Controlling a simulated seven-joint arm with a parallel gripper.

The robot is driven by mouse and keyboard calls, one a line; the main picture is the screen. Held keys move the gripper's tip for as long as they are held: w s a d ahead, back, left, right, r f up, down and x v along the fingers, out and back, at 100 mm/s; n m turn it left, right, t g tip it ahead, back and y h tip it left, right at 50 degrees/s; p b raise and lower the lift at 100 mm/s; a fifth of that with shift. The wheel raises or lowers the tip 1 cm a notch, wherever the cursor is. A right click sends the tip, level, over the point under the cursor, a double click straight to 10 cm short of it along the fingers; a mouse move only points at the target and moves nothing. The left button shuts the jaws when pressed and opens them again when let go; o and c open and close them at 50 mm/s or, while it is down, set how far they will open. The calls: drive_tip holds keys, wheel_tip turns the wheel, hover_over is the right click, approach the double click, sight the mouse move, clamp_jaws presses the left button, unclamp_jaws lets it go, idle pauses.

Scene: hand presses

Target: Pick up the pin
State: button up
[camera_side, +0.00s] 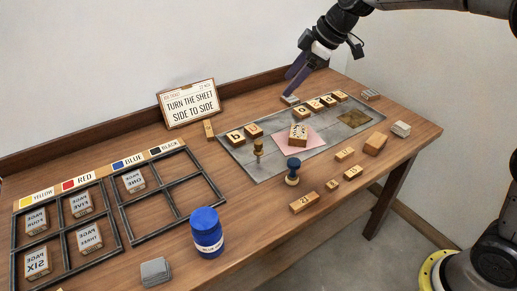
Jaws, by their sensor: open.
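My gripper (296,84) has dark purple fingers and is over the far end of the grey metal sheet (240,163), pointing down. The fingers are seen edge-on, and nothing is visibly held between them. A small pale metal piece (290,99) lies just below the fingertips; I cannot tell if they touch it. No part is clearly marked as the pin. A slim upright brown piece (258,147) with a rounded top stands on the near part of the sheet, well away from the gripper. A blue-topped knob (293,168) stands upright at the sheet's near edge.
Lettered wooden blocks (253,131) and a pink paper (285,140) with a block on it occupy the sheet. Number blocks (304,203) lie in front. A blue jar (207,231) and black-framed compartments (115,215) with page blocks stand left. A sign (190,103) leans behind.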

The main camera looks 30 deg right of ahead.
drive_tip(key=w+f+g, duration=0.2)
drive_tip(key=w+f, duration=0.4)
drive_tip(key=f, duration=0.5)
approach(255, 152)
drive_tip(key=shift+g, duration=0.3)
drive_tip(key=f, duration=0.1)
drive_tip(key=w+f, duration=0.1)
drive_tip(key=f, duration=0.1)
drive_tip(key=w+f, duration=0.1)
drive_tip(key=f, duration=0.1)
drive_tip(key=shift+w+a+f, duration=0.2)
drive_tip(key=shift+a+f, duration=0.05)
drive_tip(key=shift+x, duration=2.85)
drive_tip(key=shift+a+r, duration=0.1)
drive_tip(key=shift+a, duration=0.05)
drive_tip(key=shift+c, duration=0.3)
clamp_jaws()
